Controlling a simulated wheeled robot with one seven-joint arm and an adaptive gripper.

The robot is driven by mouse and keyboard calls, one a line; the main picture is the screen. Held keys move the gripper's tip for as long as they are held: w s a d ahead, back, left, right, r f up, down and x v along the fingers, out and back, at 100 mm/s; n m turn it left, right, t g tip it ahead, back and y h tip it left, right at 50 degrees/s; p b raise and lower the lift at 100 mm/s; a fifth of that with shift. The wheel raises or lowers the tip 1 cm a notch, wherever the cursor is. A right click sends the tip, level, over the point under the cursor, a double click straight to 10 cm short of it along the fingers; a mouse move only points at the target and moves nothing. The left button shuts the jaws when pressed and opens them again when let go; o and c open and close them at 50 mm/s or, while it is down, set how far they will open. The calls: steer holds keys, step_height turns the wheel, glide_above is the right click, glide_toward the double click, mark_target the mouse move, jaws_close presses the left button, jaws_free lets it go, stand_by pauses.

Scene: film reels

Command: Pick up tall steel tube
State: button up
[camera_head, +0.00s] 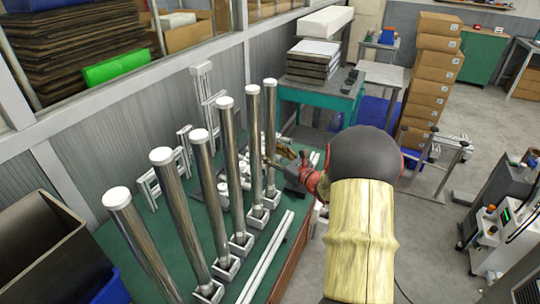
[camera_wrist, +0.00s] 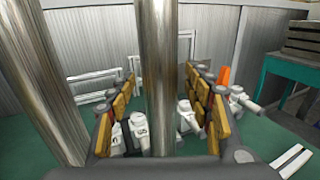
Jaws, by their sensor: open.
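Several tall steel tubes with white caps stand upright in a row on a green table, each in a white base. The farthest steel tube (camera_head: 270,120) is at the right end of the row, with another tube (camera_head: 254,140) close beside it. My gripper (camera_head: 274,158) is at the farthest tube, about halfway up. In the wrist view a steel tube (camera_wrist: 158,45) stands between the open, orange-padded fingers of my gripper (camera_wrist: 159,80). I cannot tell whether either finger touches it. A second steel tube (camera_wrist: 45,75) stands just left of the left finger.
The green table (camera_head: 150,235) also bears white frames (camera_head: 205,95) behind the tubes and long white rails (camera_head: 268,258) in front. A grey bin (camera_head: 45,250) is at the left. A teal bench (camera_head: 320,96) stands behind, and stacked cardboard boxes (camera_head: 428,88) stand at the back right.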

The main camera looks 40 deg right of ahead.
jaws_close()
stand_by(0.8)
steer(key=shift+r, duration=0.1)
